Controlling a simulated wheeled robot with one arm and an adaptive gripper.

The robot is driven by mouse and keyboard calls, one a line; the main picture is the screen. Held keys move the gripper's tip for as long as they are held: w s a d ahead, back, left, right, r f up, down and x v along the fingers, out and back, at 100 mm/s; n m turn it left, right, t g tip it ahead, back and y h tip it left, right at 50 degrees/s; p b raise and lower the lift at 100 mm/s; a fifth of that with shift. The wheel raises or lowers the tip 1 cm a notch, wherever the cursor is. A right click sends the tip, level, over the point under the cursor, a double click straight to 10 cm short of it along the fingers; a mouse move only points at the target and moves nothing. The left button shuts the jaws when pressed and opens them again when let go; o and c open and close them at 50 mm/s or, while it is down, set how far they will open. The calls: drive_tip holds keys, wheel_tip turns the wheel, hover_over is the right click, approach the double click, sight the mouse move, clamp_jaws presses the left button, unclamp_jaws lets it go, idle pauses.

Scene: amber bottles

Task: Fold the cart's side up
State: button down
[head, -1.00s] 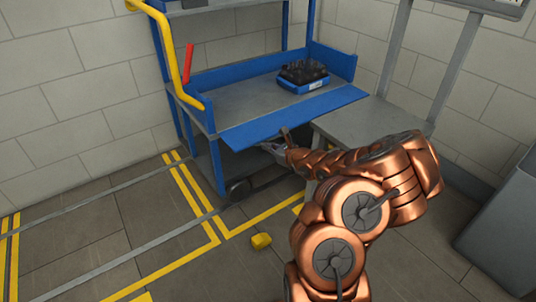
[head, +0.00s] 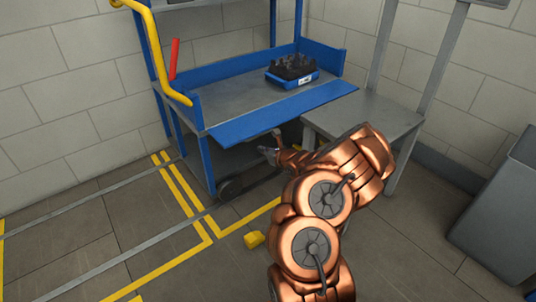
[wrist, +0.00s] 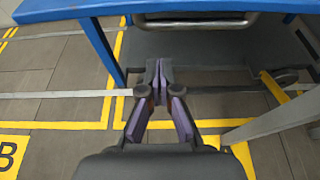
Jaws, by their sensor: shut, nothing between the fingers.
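The blue cart (head: 203,155) stands against the wall. Its near side is a long blue flap (head: 285,112), lowered and sticking out from the edge of the grey deck (head: 240,88). The flap's underside edge also crosses the top of the wrist view (wrist: 75,12). My gripper (head: 268,152) is below the flap's outer edge, apart from it. In the wrist view my gripper (wrist: 158,70) is shut with nothing between its fingertips, pointing in under the cart.
A blue crate (head: 291,78) with dark bottles stands on the deck. A yellow block (head: 254,239) lies on the floor. A yellow handle (head: 158,60) and red lever (head: 174,58) are at the cart's left end.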

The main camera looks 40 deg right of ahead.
drive_tip(key=shift+w+r+b, duration=0.7)
drive_tip(key=shift+w+r, duration=0.75)
drive_tip(key=shift+r, duration=0.05)
drive_tip(key=shift+r, duration=0.15)
